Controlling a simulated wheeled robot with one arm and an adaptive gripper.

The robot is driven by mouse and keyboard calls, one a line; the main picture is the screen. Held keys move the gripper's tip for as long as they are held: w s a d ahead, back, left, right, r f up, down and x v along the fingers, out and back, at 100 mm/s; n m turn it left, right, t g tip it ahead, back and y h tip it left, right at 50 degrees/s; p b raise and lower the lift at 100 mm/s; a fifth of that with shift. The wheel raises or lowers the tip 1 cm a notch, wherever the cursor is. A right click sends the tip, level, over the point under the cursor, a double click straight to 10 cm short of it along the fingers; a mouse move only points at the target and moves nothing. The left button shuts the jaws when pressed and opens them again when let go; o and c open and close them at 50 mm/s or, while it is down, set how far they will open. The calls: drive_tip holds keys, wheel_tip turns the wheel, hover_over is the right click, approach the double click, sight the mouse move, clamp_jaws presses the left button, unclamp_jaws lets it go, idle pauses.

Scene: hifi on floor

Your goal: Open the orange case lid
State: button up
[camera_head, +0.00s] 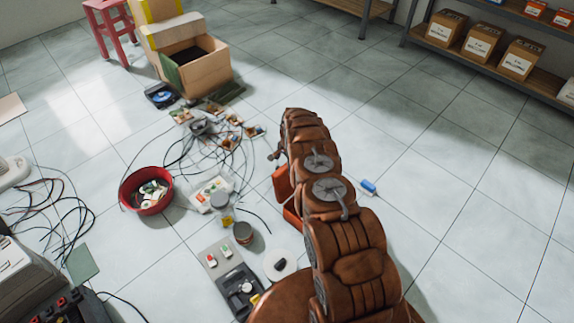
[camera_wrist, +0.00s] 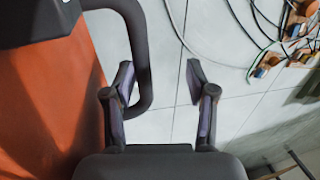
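The orange case (camera_head: 284,190) stands on the floor in the head view, mostly hidden behind my brown arm. In the wrist view its orange surface (camera_wrist: 45,105) fills the left side. A dark curved handle (camera_wrist: 143,55) comes down from the top beside it and bends back left behind my left finger. My gripper (camera_wrist: 160,78) is open, its two fingers well apart. Part of the handle shows in the gap, nearer the left finger; I cannot tell whether they touch. The fingers hold nothing. The lid's seam and latch are not visible.
A red bowl (camera_head: 146,206) of small parts, loose cables and small circuit boards (camera_head: 232,140) lie left of the case. A cardboard box (camera_head: 203,74) and red stool (camera_head: 106,22) stand behind. A blue item (camera_head: 368,187) lies right of my arm; the floor farther right is clear.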

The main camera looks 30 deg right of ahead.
drive_tip(key=w+b, duration=0.1)
drive_tip(key=w+a+b, duration=0.1)
drive_tip(key=w, duration=0.1)
drive_tip(key=w+a+r+b, duration=0.1)
drive_tip(key=b, duration=0.1)
drive_tip(key=shift+w, duration=0.25)
idle(0.3)
drive_tip(key=shift+f, duration=0.15)
idle(0.5)
wheel_tip(320, 180, up, 12)
drive_tip(key=s, duration=0.2)
drive_tip(key=shift+d, duration=0.45)
drive_tip(key=shift+s+f, duration=0.1)
idle(0.4)
